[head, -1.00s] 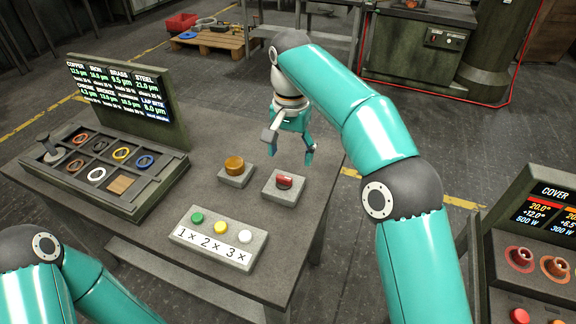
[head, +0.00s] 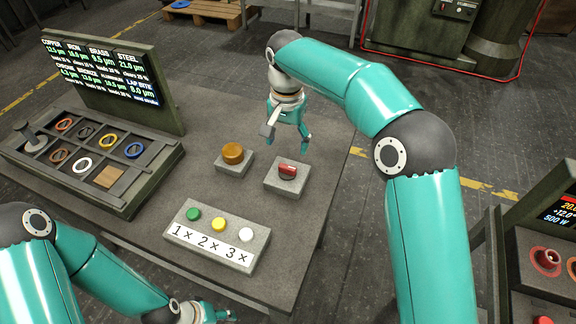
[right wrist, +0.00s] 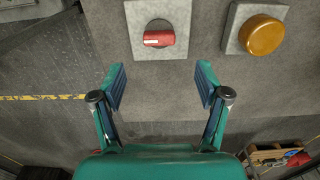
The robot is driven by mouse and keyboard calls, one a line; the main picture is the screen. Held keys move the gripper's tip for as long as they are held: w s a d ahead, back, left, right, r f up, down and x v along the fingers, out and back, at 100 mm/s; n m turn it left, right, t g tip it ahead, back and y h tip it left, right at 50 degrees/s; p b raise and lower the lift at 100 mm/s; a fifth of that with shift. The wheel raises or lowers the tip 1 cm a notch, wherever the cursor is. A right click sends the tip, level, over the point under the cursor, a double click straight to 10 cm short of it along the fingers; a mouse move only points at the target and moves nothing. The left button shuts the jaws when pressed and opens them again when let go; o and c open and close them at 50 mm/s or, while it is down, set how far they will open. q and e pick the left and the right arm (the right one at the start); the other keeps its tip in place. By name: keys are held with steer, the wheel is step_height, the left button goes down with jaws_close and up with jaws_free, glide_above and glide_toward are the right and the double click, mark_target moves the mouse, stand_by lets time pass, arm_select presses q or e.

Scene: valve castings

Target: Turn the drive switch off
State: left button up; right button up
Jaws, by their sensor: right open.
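The drive switch appears to be the red rotary handle (head: 288,169) on a square grey block at the table's right side. It also shows in the right wrist view (right wrist: 159,38), where the red handle lies crosswise on its round base. My right gripper (head: 290,142) is open and empty, above the table's far side just beyond the red switch. In the right wrist view its fingers (right wrist: 160,88) are spread apart, with the switch ahead between them and not touched. My left gripper (head: 215,314) is at the bottom edge, partly cut off, and its jaws are unclear.
An amber round button (head: 232,153) on its own block stands just left of the switch. A block with green, yellow and white buttons (head: 218,228) lies nearer. A ring tray (head: 120,200) and display board (head: 108,84) fill the left. A control panel (head: 545,240) stands at right.

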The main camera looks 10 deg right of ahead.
mark_target(288, 166)
step_height(288, 166, down, 9)
steer(key=shift+r, duration=0.1)
stand_by(0.3)
